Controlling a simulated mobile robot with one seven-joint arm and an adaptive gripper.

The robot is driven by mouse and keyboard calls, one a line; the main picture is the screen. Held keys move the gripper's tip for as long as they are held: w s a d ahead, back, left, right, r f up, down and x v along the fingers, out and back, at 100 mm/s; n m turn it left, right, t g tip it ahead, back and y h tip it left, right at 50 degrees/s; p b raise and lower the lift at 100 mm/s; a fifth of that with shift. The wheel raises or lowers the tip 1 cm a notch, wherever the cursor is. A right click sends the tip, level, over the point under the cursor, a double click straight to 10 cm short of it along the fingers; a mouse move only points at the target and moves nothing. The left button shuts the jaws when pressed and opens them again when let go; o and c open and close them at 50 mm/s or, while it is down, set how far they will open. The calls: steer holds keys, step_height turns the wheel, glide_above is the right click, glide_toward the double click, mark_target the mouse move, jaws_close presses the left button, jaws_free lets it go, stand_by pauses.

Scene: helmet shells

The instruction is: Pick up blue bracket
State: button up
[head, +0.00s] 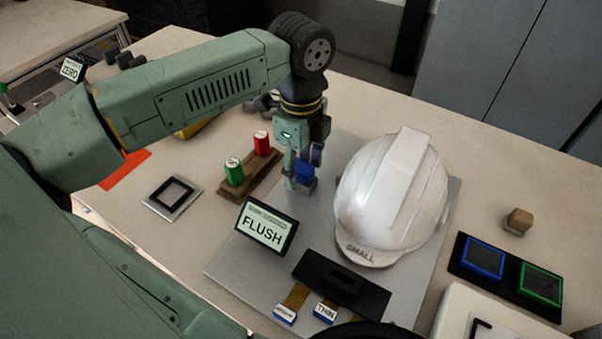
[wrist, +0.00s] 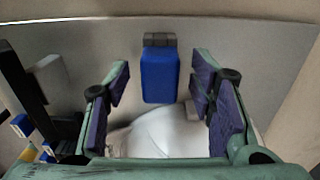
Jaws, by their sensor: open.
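The blue bracket (wrist: 159,76) is a small blue block with a grey piece at its far end. In the wrist view it lies between and beyond my two fingers, with a gap on each side. In the head view the bracket (head: 304,172) is partly hidden by my gripper (head: 302,170), which points down just above the grey plate (head: 235,268). My gripper also shows in the wrist view (wrist: 165,95), with its fingers spread wide and nothing held.
A white helmet shell (head: 385,205) marked SMALL is close to the right of my gripper. A wooden stand with green (head: 234,171) and red (head: 262,143) cylinders is to the left. A FLUSH sign (head: 265,229) and a black fixture (head: 340,285) stand in front.

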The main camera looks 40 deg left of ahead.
steer(key=shift+f, duration=0.1)
steer(key=shift+c, duration=0.4)
steer(key=c, duration=1)
